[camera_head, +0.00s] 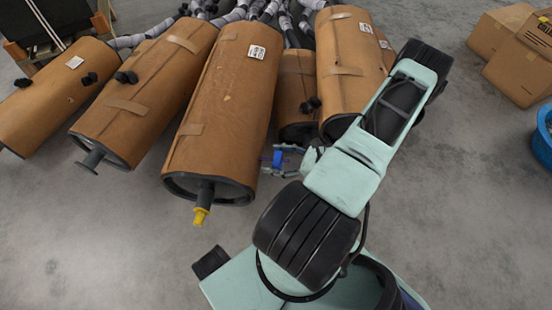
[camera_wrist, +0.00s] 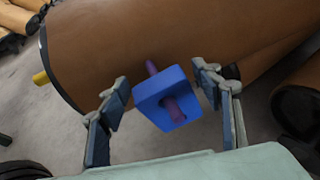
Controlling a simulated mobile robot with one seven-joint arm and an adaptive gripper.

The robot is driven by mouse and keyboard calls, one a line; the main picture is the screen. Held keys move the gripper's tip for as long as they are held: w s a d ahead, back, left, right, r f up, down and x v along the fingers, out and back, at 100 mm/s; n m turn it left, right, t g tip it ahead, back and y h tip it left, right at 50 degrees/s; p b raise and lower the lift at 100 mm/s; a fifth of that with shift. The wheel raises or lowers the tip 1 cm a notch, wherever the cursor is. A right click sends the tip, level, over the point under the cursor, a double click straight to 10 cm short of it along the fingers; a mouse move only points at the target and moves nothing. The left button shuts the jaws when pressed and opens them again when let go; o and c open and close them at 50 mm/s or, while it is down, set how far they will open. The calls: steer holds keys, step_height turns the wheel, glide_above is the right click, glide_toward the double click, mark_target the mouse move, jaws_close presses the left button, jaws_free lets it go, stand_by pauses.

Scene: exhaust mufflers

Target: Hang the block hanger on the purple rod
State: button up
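The blue block hanger (camera_wrist: 146,97) is in the middle of the wrist view, in front of a brown muffler. The purple rod (camera_wrist: 151,67) shows behind the block, and its near end comes out through the block's front face, so the block sits around the rod. My gripper (camera_wrist: 161,78) has its fingers spread on either side of the block, with narrow gaps visible on both sides. The rod is too small to make out clearly there.
Several large brown mufflers (camera_head: 228,105) lie side by side at the back. One has a yellow-tipped pipe (camera_head: 201,215) pointing forward. Cardboard boxes (camera_head: 520,60) and a blue container (camera_head: 543,140) stand at the right. The grey floor in front of the mufflers is clear.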

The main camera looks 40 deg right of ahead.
steer(key=shift+s+d, duration=0.1)
steer(key=shift+s+d, duration=0.1)
steer(key=v, duration=1.1)
steer(key=shift+s+r, duration=0.2)
steer(key=shift+s, duration=0.05)
steer(key=shift+d, duration=0.1)
